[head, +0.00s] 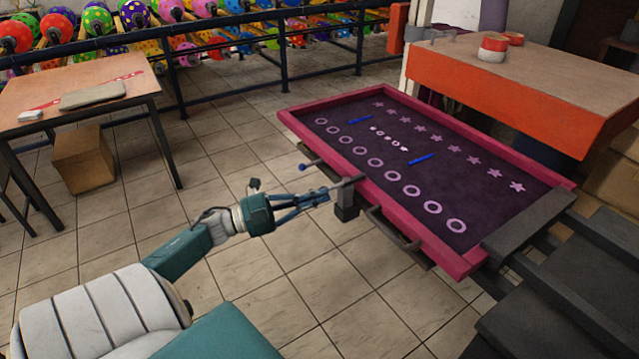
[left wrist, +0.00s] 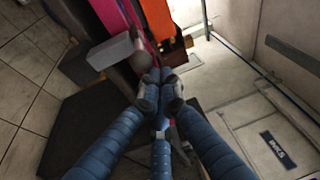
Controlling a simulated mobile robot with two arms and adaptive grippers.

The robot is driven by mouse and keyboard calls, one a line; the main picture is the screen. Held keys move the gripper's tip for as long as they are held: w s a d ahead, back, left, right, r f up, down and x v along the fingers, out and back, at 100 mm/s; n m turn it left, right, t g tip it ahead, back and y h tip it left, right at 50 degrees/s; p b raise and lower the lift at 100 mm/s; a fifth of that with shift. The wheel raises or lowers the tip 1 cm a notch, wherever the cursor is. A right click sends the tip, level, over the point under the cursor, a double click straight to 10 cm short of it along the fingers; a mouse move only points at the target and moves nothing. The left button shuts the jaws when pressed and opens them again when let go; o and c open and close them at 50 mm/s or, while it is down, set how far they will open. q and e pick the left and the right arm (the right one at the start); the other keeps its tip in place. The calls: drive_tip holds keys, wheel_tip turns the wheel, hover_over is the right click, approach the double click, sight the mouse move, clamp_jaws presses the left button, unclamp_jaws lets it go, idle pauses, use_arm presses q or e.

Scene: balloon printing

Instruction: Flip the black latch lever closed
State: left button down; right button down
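My left gripper (head: 322,196) reaches in from the left, beside the near left side of a pink-framed dark screen (head: 400,170). Its blue fingers are drawn together, with nothing clearly held between them. In the left wrist view the fingertips (left wrist: 160,92) meet just short of a dark rounded knob (left wrist: 143,63). The black latch lever (head: 350,183) sticks out from the frame's side, above a dark block (head: 346,212), right at the fingertips. I cannot tell whether they touch it. A grey block also shows in the left wrist view (left wrist: 110,51). My right gripper is out of view.
A dark handle bar (head: 395,231) runs along the frame's near side. A thin rod with a blue knob (head: 303,167) sticks out farther left. An orange-sided table (head: 500,90) stands behind the screen. A wooden table (head: 60,85) stands at the left. The tiled floor between is clear.

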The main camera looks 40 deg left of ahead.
use_arm(q)
drive_tip(key=shift+a+r+y, duration=0.2)
drive_tip(key=shift+a+y, duration=0.1)
drive_tip(key=shift+a, duration=0.5)
drive_tip(key=v, duration=1.1)
drive_tip(key=shift+s+f, duration=0.2)
drive_tip(key=shift+s, duration=0.25)
drive_tip(key=shift+d, duration=0.15)
